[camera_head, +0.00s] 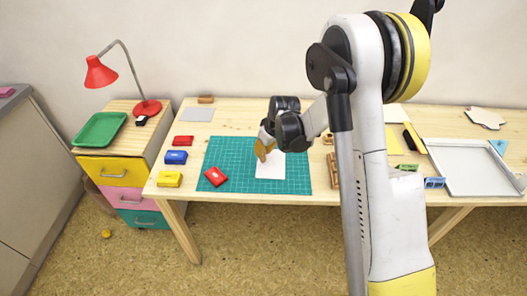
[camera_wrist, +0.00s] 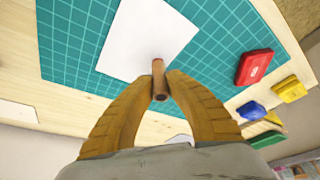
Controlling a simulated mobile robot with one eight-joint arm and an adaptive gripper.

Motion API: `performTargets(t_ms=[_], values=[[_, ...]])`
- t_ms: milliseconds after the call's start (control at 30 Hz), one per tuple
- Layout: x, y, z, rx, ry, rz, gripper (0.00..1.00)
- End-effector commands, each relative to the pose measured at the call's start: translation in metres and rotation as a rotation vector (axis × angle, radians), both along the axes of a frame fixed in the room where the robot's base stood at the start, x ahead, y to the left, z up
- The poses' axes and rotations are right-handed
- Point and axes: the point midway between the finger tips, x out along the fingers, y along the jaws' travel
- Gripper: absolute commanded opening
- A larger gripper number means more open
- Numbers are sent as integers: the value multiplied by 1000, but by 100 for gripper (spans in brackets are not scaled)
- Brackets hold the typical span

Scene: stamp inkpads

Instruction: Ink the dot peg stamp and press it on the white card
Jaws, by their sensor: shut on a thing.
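My gripper (camera_head: 265,150) is shut on the dot peg stamp, a small brown wooden peg (camera_wrist: 158,80) held between two ochre fingers (camera_wrist: 160,92) in the wrist view. In the head view the peg is hidden or too small to make out. The white card (camera_head: 270,168) lies on the green cutting mat (camera_head: 297,180), just below my gripper; it also shows in the wrist view (camera_wrist: 146,38). The peg overlaps the card's near edge there; I cannot tell if it touches. A red inkpad (camera_head: 215,176) lies on the mat's left part, apart from the card.
Left of the mat are a red pad (camera_head: 183,140), a blue pad (camera_head: 176,157) and a yellow pad (camera_head: 169,179). Wooden racks (camera_head: 333,172) stand right of the mat. A grey tray (camera_head: 470,188) lies far right. The mat's right part is clear.

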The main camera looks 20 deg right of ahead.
Motion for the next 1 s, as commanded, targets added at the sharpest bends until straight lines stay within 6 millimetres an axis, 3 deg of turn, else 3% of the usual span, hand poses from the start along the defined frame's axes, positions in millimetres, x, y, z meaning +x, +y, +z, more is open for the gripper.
performTargets(t_ms=[1000], values=[[0, 0, -11, 0, 0, 0, 0]])
